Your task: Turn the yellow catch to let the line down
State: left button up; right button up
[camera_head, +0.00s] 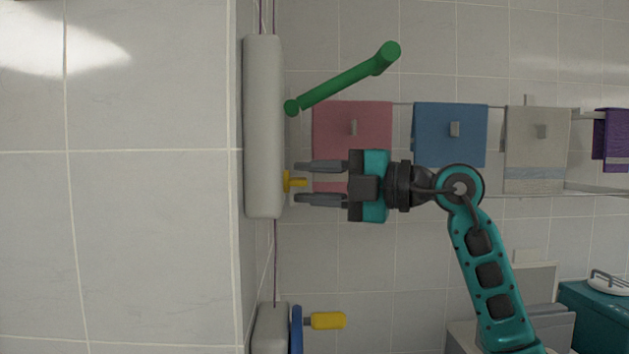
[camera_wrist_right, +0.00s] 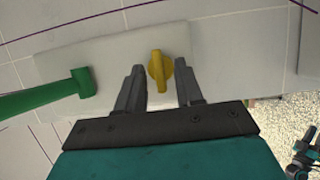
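The yellow catch (camera_head: 291,181) sticks out from the lower part of a long pale grey housing (camera_head: 262,120) on the wall. My right gripper (camera_head: 299,183) is open, pointing left at the catch, with one fingertip above it and one below. In the right wrist view the catch (camera_wrist_right: 160,72) sits between the two open fingers (camera_wrist_right: 158,66), with a gap on each side. A thin dark line (camera_head: 275,260) runs along the wall below the housing.
A green crank-like arm (camera_head: 345,85) juts from the housing above my gripper. Below is a second grey box (camera_head: 271,330) with a blue disc (camera_head: 297,330) and yellow handle (camera_head: 328,320). Pink (camera_head: 352,120), blue (camera_head: 450,135) and beige towels (camera_head: 537,150) hang behind.

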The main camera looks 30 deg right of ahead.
jog(key=shift+c, duration=0.2)
pick_arm(q)
jog(key=shift+d, duration=0.15)
pick_arm(e)
grip_shut()
